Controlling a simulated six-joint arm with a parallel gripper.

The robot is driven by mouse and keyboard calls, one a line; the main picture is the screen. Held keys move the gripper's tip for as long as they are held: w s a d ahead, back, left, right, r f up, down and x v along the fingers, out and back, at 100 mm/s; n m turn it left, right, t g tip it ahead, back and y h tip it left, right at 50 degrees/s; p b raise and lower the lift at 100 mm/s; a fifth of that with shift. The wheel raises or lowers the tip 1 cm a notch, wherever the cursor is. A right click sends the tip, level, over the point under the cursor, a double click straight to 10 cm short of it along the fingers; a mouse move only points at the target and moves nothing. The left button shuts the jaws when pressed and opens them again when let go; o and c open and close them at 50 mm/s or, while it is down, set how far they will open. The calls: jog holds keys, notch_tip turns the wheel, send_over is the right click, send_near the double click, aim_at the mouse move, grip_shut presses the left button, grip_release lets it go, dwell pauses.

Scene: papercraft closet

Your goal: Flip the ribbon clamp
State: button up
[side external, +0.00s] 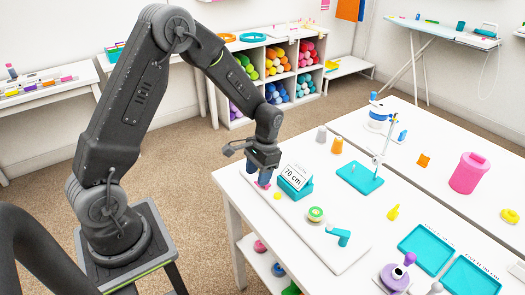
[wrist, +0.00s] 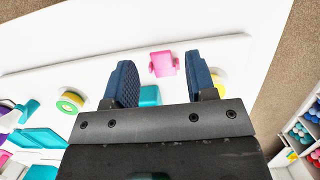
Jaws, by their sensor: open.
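In the wrist view the pink clamp (wrist: 163,64) has a flat plate with small side tabs and appears between and just beyond the fingertips. My gripper (side external: 258,179) points down over that end of the board, close to the clamp. Its two dark blue fingers (wrist: 158,66) are open with nothing held. I cannot tell whether a finger touches the clamp.
Just right of my gripper stands a teal block with a "70 cm" card (side external: 294,180). The table edge is close on the left.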

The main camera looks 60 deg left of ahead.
jog(key=v, duration=1.1)
jog(key=shift+r, duration=0.1)
jog(key=s+d+r+t, duration=0.4)
jog(key=s+r, duration=0.3)
jog(key=r, duration=0.2)
jog(key=s+d+r+t, duration=0.2)
jog(key=s, duration=0.4)
jog(key=s+d+r+t, duration=0.1)
jog(key=s+d+t, duration=0.1)
jog(key=s, duration=0.5)
jog(key=shift+d+r, duration=0.2)
jog(key=shift+r, duration=0.2)
